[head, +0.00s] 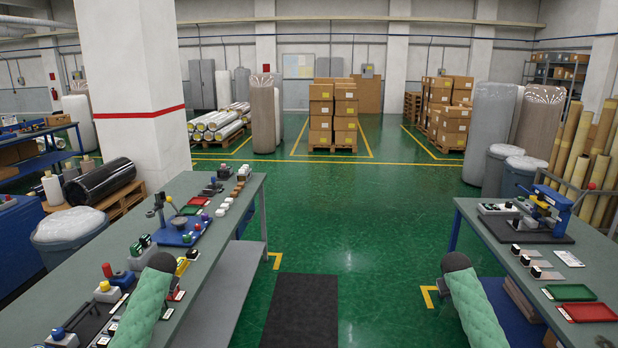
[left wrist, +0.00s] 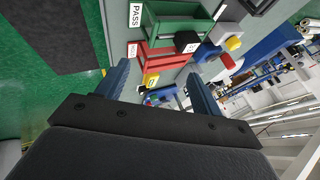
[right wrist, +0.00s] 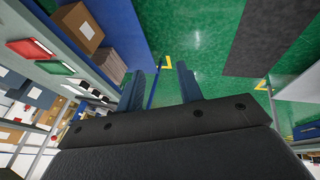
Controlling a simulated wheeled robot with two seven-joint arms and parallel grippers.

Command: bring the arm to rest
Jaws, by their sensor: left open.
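My left arm comes in low over the left workbench (head: 215,215) in the head view, its green sleeve ending in a dark wrist. In the left wrist view my left gripper (left wrist: 158,88) has its two blue fingers apart with nothing held. A red tray (left wrist: 165,60) and a green tray (left wrist: 175,25) lie beyond the fingertips. My right arm stands beside the right workbench (head: 485,222) in the head view. In the right wrist view my right gripper (right wrist: 160,78) has its fingers apart and empty, with green floor beyond. The head view does not show the fingers of either gripper.
Small boxes, a blue press (head: 182,230) and trays crowd the left bench. The right bench holds a blue device (head: 556,205), a green tray (head: 570,292) and a red tray (head: 590,312). A dark mat (head: 300,310) lies on clear floor between the benches.

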